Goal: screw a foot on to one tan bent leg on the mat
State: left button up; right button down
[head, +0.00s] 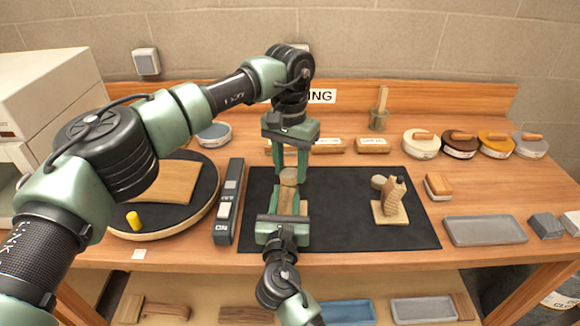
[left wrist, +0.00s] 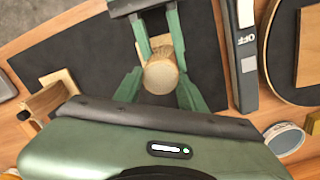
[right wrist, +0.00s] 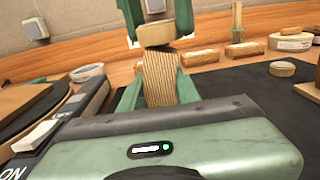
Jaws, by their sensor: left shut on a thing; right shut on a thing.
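The tan bent leg (right wrist: 160,80) stands with its end up between the fingers of my right gripper (head: 283,212), which is shut on it over the black mat (head: 345,232). A round wooden foot (left wrist: 160,76) is held between the fingers of my left gripper (head: 290,172), which points down from above. The foot, seen edge-on in the right wrist view (right wrist: 155,34), sits right over the leg's upper end. I cannot tell whether they touch or how far any thread is engaged. The fingers hide part of the leg.
Right on the mat stands a tan wooden piece (head: 392,203) on a flat base, with a round disc (head: 378,182) beside it. A switch bar (head: 228,205) and a round turntable (head: 150,227) lie left. A grey tray (head: 484,231) is at right; round tins (head: 421,144) line the back.

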jog(key=shift+f, duration=0.15)
pick_arm(q)
jog(key=o, duration=1.3)
jog(key=shift+r, duration=2.3)
jog(key=shift+c, duration=0.4)
